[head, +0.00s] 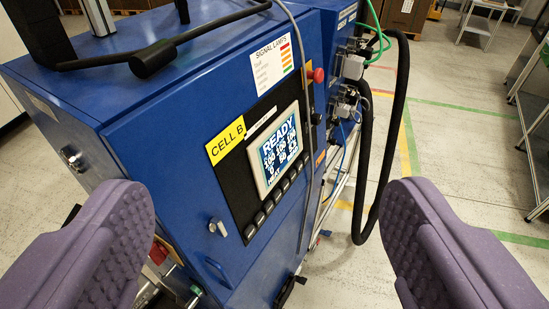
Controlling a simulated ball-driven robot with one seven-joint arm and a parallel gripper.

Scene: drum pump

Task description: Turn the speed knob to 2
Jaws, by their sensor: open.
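My gripper (267,200) is open, with its purple ribbed fingers wide apart at the left and right edges. Nothing is between them at close range; a blue cabinet (160,125) stands beyond, seen tilted. Its front carries a lit display (280,146) reading READY above several lines of figures, with a row of dark buttons (268,207) below it. I cannot make out a marked speed knob. A small grey fitting (218,228) sits on the door left of the display's lower corner, and a red button (317,75) is at the upper right; neither shows a readable number.
A yellow CELL B label (226,141) and a signal lamps sticker (272,65) are on the front. A thick black hose (387,150) loops down beside the cabinet's right side, near green tubes. A black handle (155,57) lies on top.

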